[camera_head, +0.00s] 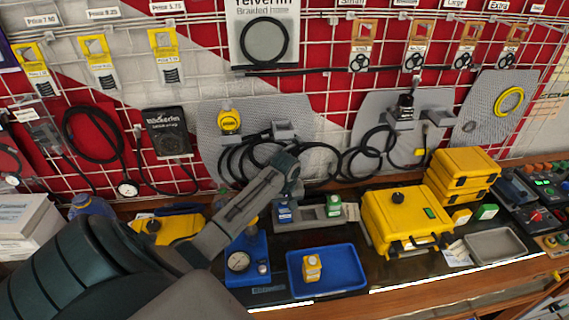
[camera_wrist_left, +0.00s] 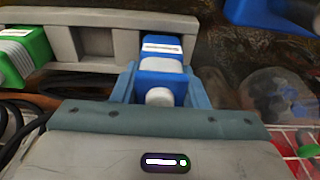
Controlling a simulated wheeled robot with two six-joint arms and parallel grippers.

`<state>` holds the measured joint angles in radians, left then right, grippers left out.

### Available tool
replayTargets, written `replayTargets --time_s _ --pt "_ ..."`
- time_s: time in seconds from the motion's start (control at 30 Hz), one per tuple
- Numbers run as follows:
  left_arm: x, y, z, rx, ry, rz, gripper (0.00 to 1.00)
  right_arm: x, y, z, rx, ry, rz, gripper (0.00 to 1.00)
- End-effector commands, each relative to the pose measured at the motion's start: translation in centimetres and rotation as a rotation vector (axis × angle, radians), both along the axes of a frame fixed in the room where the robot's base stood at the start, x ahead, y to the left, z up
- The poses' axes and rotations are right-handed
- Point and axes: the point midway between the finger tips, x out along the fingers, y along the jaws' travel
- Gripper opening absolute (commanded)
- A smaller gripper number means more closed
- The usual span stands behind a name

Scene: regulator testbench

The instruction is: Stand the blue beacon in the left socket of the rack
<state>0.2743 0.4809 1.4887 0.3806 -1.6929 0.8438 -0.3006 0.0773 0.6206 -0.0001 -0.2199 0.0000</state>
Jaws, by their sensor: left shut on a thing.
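The blue beacon (camera_head: 284,211) is at the left end of the grey rack (camera_head: 308,225) in the head view. My left gripper (camera_head: 290,192) reaches down over it from above. In the left wrist view, my left gripper (camera_wrist_left: 163,78) is shut on the blue beacon (camera_wrist_left: 162,55), with a finger on each side. The beacon overlaps the end of the rack (camera_wrist_left: 95,40) there. Its foot is hidden, so I cannot tell whether it is seated in the left socket. A green beacon (camera_head: 334,206) stands at the rack's right end. My right gripper is not in view.
A blue tray (camera_head: 345,284) with a yellow beacon (camera_head: 312,267) lies in front of the rack. A blue gauge stand (camera_head: 240,262) is at its left. A large yellow case (camera_head: 405,222) stands at right. The pegboard with hanging cables is behind.

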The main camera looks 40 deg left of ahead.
Motion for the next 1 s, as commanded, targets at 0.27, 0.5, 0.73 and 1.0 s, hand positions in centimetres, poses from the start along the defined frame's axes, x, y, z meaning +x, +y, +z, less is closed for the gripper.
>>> replayTargets --time_s 0.27,0.5,0.73,1.0 --pt "0.1 0.0 -1.5 0.0 -0.001 0.0 0.1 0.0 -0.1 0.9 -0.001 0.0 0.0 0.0" --pt "0.1 0.0 -1.7 0.001 -0.001 0.001 0.42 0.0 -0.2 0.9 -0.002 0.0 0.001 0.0" --pt "0.1 0.0 -1.7 0.001 -0.001 0.0 0.62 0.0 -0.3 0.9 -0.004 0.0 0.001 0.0" --pt "0.1 0.0 -1.0 0.001 -0.003 0.0 0.62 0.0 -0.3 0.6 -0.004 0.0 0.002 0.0"
